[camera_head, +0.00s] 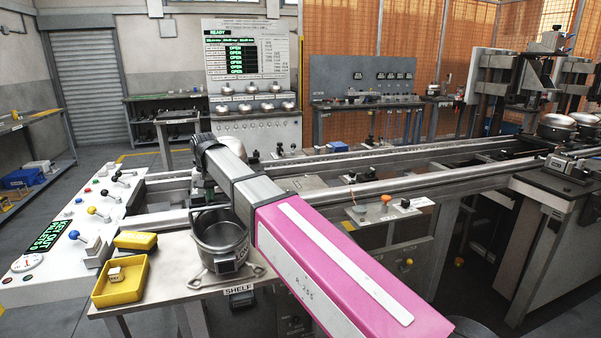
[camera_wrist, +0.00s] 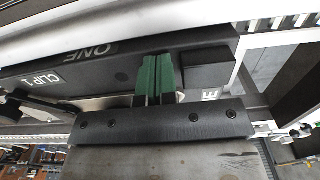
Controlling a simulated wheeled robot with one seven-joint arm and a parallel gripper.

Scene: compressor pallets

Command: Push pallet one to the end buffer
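Pallet one (camera_wrist: 120,62) is a dark block marked "ONE" and "CLIP 1", seen upside down in the wrist view. My gripper (camera_wrist: 156,75) has two green fingers close together, with no object visible between them. The fingertips overlap the pallet's dark side in the picture; I cannot tell whether they touch it. In the head view my own pink and grey arm reaches over the conveyor and hides the gripper and most of the pallet area. The conveyor rails (camera_head: 400,184) run to the right; the end buffer cannot be clearly made out.
A shelf (camera_head: 185,265) at the front holds a metal pot (camera_head: 220,238) and a yellow bin (camera_head: 120,282). A control panel (camera_head: 75,232) with coloured knobs stands at the left. A dark machine (camera_head: 500,90) with metal domes stands over the line at the right.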

